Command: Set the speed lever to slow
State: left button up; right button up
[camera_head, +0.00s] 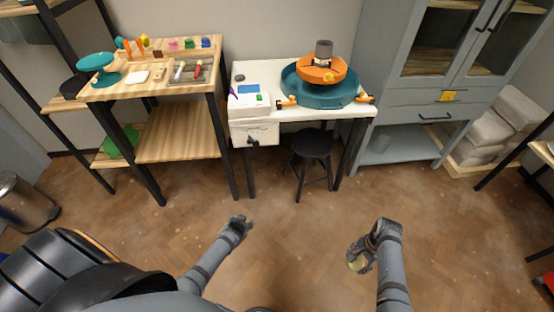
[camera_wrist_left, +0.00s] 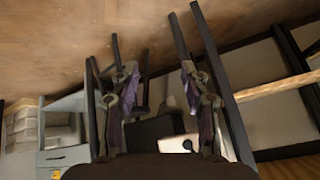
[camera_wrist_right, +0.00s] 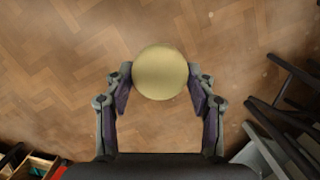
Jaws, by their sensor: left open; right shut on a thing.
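The pottery wheel (camera_head: 320,82) sits on a white table, with a teal basin, an orange wheel head and a grey cylinder on top. A white control box (camera_head: 254,131) hangs at the table's front left, with a small dark lever-like part (camera_head: 250,141) on its front. I cannot tell its setting. My left gripper (camera_head: 241,226) is open and empty, low in front of the table and apart from the box; it also shows in the left wrist view (camera_wrist_left: 159,78). My right gripper (camera_head: 359,252) is shut on a round yellowish thing (camera_wrist_right: 160,73), above the floor.
A black stool (camera_head: 312,145) stands under the table. A wooden shelf unit (camera_head: 180,145) with tools stands to the left, and a grey cabinet (camera_head: 400,100) to the right. A metal bin (camera_head: 22,200) is at far left. The floor before the table is clear.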

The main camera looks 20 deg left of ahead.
pick_arm(q)
jog(key=w+a+r+n+t+y+b, duration=0.1)
jog(key=w+r+t+b, duration=0.15)
jog(key=w+b, duration=0.6)
jog(key=w+a+r+n+t+y+b, duration=0.1)
jog(key=w+a+r+t+y+b, duration=0.15)
jog(key=w+b, duration=0.65)
notch_tip(320, 180, up, 12)
jog(key=n+t+y+b, duration=0.2)
jog(key=n+t+b, duration=0.1)
jog(key=b, duration=1.1)
jog(key=shift+w+a+f+t+y, duration=0.25)
jog(key=shift+w+a+t+y, duration=0.1)
jog(key=shift+a+t, duration=0.1)
pick_arm(e)
notch_tip(320, 180, down, 35)
